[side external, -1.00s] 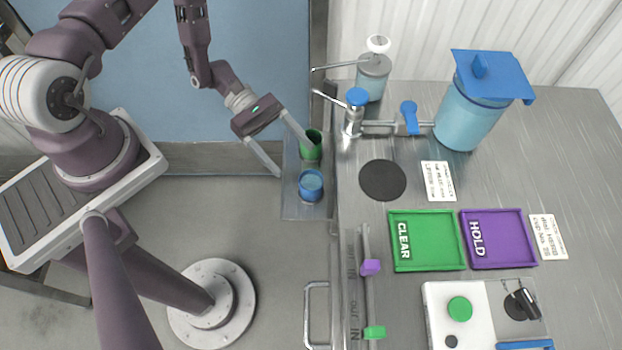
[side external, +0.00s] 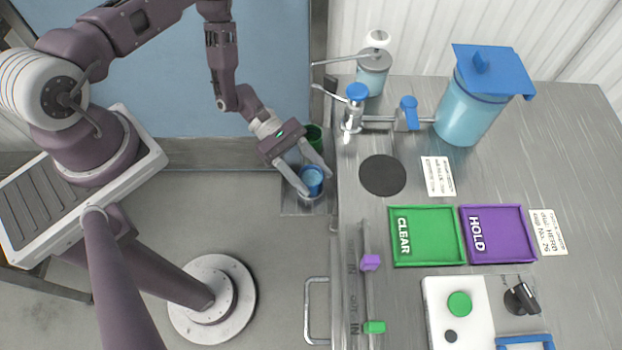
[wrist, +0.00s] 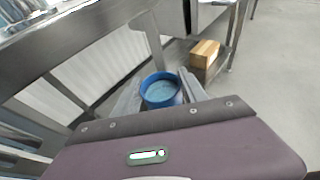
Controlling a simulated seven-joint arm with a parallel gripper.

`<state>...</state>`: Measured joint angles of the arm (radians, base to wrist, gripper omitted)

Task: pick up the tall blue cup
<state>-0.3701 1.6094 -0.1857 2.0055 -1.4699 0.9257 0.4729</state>
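The blue cup (side external: 312,180) stands upright on the small metal side shelf (side external: 291,207) at the left edge of the worktop. My gripper (side external: 317,184) is at the cup, with one finger on each side of it. In the wrist view the cup (wrist: 160,90) shows between the fingers, its round blue rim facing up. Whether the fingers touch its wall is not clear. A green cup (side external: 313,132) stands just behind it on the same shelf, partly hidden by my gripper.
The worktop's left edge is close to the right of the cup. A pump bottle (side external: 373,76), a tap (side external: 354,108) and a lidded blue container (side external: 468,108) stand at the back. Green (side external: 394,262) and purple (side external: 502,264) trays lie on the worktop.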

